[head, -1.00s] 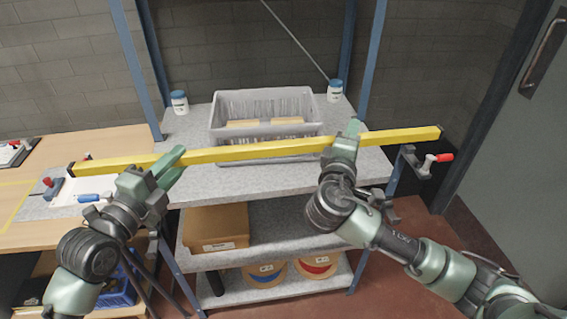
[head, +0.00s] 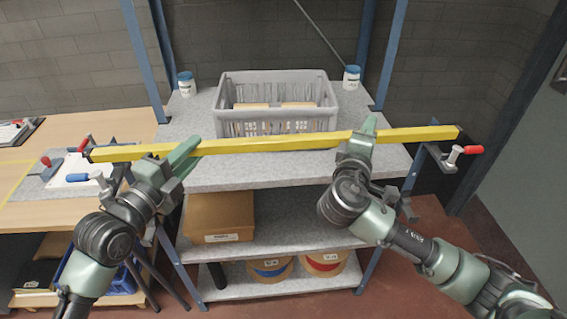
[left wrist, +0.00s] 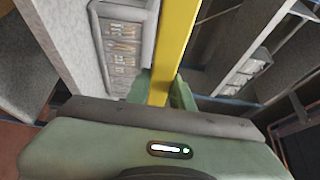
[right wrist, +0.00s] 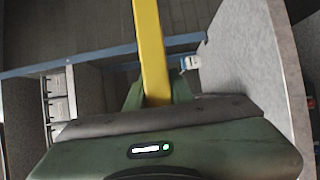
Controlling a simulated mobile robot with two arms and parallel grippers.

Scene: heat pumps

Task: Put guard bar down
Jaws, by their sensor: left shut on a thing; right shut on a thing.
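The yellow guard bar (head: 270,145) spans the front of the shelf unit in the head view, its right end slightly higher than its left. My left gripper (head: 186,152) is shut on the bar left of its middle. My right gripper (head: 366,130) is shut on it right of its middle. The bar also runs between the fingers in the left wrist view (left wrist: 174,45) and the right wrist view (right wrist: 150,45). A clamp with a red handle (head: 455,154) is at the bar's right end. A similar clamp (head: 95,176) with a blue handle is near its left end. Whether the bar touches either clamp is unclear.
A cardboard box (head: 219,217) and cable spools (head: 323,264) sit on lower shelves. A wooden table (head: 80,130) stands at left.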

